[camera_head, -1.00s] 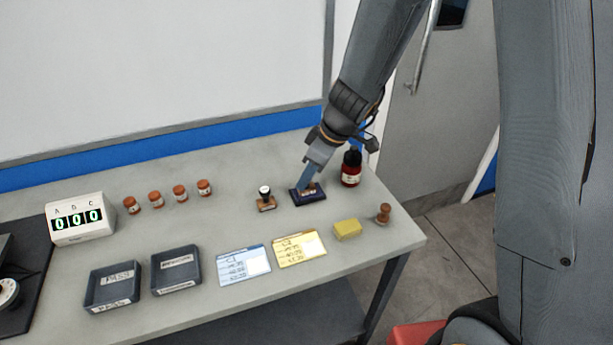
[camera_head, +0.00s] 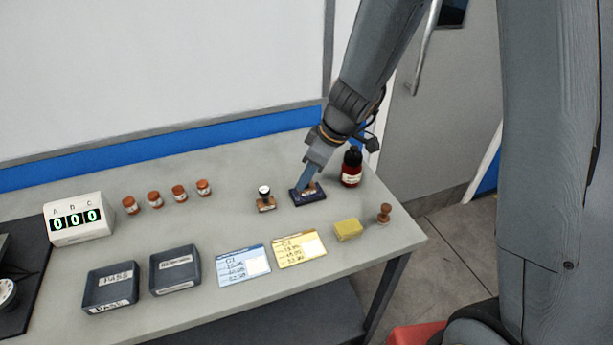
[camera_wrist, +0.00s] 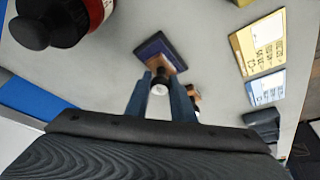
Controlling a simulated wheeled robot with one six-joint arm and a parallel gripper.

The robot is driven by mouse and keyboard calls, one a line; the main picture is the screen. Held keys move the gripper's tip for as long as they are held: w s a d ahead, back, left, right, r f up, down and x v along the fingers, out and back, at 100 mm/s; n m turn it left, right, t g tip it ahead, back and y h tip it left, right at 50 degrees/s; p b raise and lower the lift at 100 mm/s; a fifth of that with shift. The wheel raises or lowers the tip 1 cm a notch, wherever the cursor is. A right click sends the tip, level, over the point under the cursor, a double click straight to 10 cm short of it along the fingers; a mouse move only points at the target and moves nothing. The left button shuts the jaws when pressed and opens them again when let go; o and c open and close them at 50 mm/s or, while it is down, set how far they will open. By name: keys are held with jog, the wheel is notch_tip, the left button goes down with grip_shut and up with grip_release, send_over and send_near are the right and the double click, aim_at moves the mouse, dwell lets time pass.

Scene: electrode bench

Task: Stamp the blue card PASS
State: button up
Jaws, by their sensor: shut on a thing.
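The blue card (camera_head: 244,267) lies flat at the front of the bench, left of a yellow card (camera_head: 299,249). My gripper (camera_head: 306,187) points down at the dark blue ink pad (camera_head: 297,200). In the wrist view, my gripper (camera_wrist: 160,92) is shut on a stamp (camera_wrist: 159,88) with a pale round top and a wooden block. The block is over or on the ink pad (camera_wrist: 152,46); I cannot tell whether it touches. A second stamp (camera_head: 266,200) with a black handle stands left of the pad. The stamps' faces are hidden.
A red bottle (camera_head: 351,168) stands close right of my gripper. A yellow block (camera_head: 348,229) and a small wooden piece (camera_head: 384,213) are near the right edge. Two dark trays, one labelled PASS (camera_head: 110,304), are left of the cards. Several orange-brown jars and a counter (camera_head: 77,218) stand farther left.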

jog(key=shift+s, duration=0.1)
dwell(0.5)
jog(key=shift+r+p, duration=2.15)
jog(key=shift+r, duration=1.35)
